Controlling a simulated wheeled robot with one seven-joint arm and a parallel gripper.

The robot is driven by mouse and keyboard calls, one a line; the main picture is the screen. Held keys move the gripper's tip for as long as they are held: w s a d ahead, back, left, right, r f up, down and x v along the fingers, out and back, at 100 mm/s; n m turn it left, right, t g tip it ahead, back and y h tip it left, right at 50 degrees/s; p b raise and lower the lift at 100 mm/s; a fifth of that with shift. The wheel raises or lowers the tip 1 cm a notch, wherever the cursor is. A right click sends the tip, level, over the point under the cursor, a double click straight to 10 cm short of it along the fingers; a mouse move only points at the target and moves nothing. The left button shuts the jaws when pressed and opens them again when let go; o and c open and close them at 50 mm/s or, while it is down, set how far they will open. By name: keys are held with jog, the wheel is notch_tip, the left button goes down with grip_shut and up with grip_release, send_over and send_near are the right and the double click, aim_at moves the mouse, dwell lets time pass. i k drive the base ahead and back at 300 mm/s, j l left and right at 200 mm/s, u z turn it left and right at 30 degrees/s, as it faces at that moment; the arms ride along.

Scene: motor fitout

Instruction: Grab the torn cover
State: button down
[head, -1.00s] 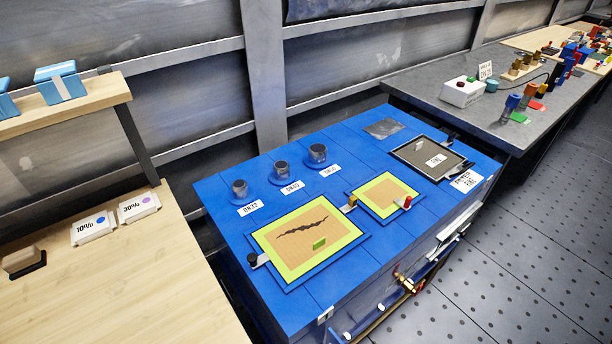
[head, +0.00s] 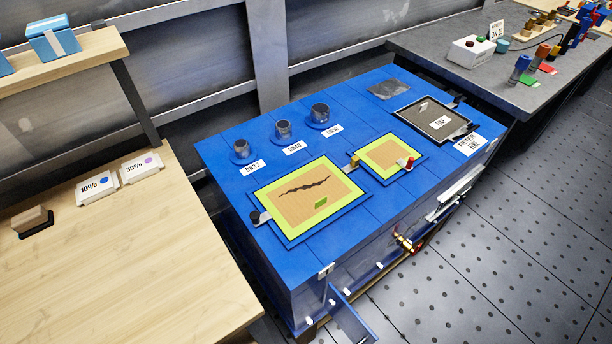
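The torn cover (head: 285,215) lies flat on the blue bench top, left of centre in the head view. It is a tan panel with a yellow-green border and a jagged black tear across it. A small green block (head: 321,203) sits on it below the tear. A dark knob (head: 255,218) is at its left edge and a yellowish clip (head: 354,162) near its upper right corner. My gripper is not in view.
A smaller bordered cover (head: 383,155) with a red-topped peg lies to the right, and a dark framed screen (head: 420,113) beyond. Several dark cups (head: 283,130) stand behind. A wooden table (head: 120,250) is left. Perforated floor (head: 500,250) is clear at right.

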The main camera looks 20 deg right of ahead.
aim_at(302, 199)
jog(key=i+l+u, duration=0.1)
jog(key=l+u, duration=0.15)
jog(key=u, duration=0.2)
jog(key=l+u, duration=0.25)
jog(key=u, duration=0.15)
jog(key=l+u, duration=0.5)
jog(key=l, duration=2.35)
jog(key=k, duration=0.05)
